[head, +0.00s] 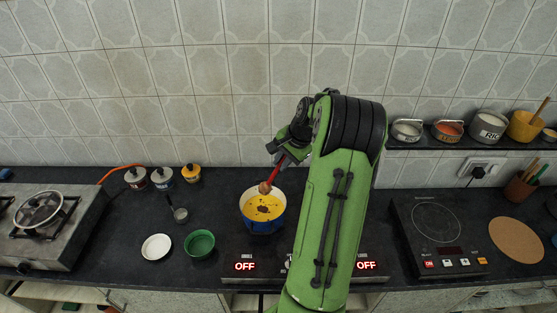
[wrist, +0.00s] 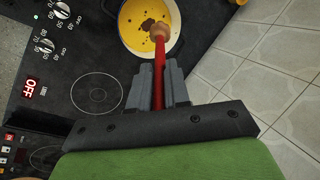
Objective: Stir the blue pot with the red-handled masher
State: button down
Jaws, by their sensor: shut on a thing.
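The blue pot (head: 262,225) stands on the dark counter in the head view, with yellow contents and dark bits inside. In the wrist view the pot (wrist: 183,42) is at the top centre, partly covered by the masher. The red-handled masher (wrist: 158,75) runs from my gripper (wrist: 157,88) towards the pot, and its brownish lower end is over or in the pot; I cannot tell how deep. In the head view the masher (head: 272,178) slants down into the pot's opening. My gripper (head: 281,158) is shut on the red handle, above the pot.
A green bowl (head: 200,244) and a white dish (head: 156,247) stand left of the pot. A cooktop with OFF displays (head: 245,267) lies in front. An induction plate (head: 437,235) is at right.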

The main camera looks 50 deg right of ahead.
notch_tip(320, 180, down, 14)
jog(key=w+b, duration=0.1)
jog(key=b, duration=0.9)
jog(key=shift+w+f, duration=0.15)
jog(key=shift+a, duration=0.15)
